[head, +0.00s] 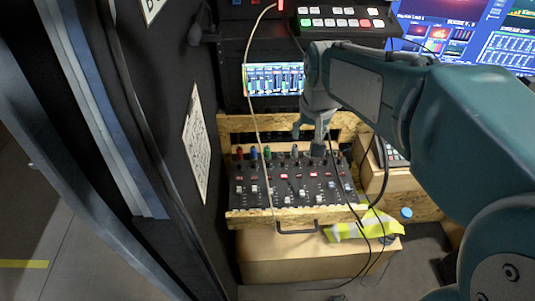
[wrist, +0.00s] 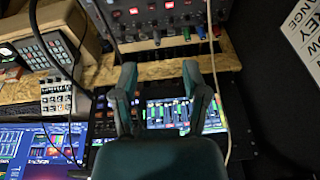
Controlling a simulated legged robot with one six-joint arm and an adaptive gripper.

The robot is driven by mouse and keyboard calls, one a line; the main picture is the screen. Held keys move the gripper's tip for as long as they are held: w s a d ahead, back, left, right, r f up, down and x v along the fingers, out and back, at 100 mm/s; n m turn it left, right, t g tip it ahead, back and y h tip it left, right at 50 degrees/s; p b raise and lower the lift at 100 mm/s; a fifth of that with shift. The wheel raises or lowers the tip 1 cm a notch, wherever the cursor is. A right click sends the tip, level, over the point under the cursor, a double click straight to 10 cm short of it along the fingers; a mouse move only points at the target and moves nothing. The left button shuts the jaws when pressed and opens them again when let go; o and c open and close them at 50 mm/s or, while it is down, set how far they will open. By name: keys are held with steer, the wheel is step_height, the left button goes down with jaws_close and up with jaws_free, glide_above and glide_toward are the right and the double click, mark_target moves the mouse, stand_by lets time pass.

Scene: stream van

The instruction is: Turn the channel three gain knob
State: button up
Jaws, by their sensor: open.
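The mixer panel (head: 295,186) sits in a wooden frame in the head view, with several knobs along its far edge. Red (head: 239,153), blue (head: 253,153) and green (head: 267,152) knobs stand at the left of that row. Labels are too small to read, so I cannot confirm which is channel three gain. My gripper (head: 312,133) is over the panel's far edge, right of the coloured knobs. In the wrist view, my gripper (wrist: 160,72) is open and empty, fingers apart. The panel's knob row (wrist: 186,33) lies beyond the fingertips there, apart from them.
A pale cable (head: 256,110) hangs across the panel's left part, and dark cables cross its right. A black wall with a white sign (head: 195,145) closes the left side. A lit screen (head: 275,79) stands behind. A button box (head: 340,20) is above, and a yellow vest (head: 365,226) lies in front.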

steer(key=w+a+f+g, duration=0.2)
steer(key=w+a+f, duration=0.2)
steer(key=w+f, duration=0.4)
steer(key=m+g, duration=0.1)
glide_above(268, 161)
step_height(268, 161, down, 9)
step_height(268, 161, down, 11)
steer(key=shift+s+r, duration=0.1)
steer(key=shift+c, duration=0.3)
jaws_close()
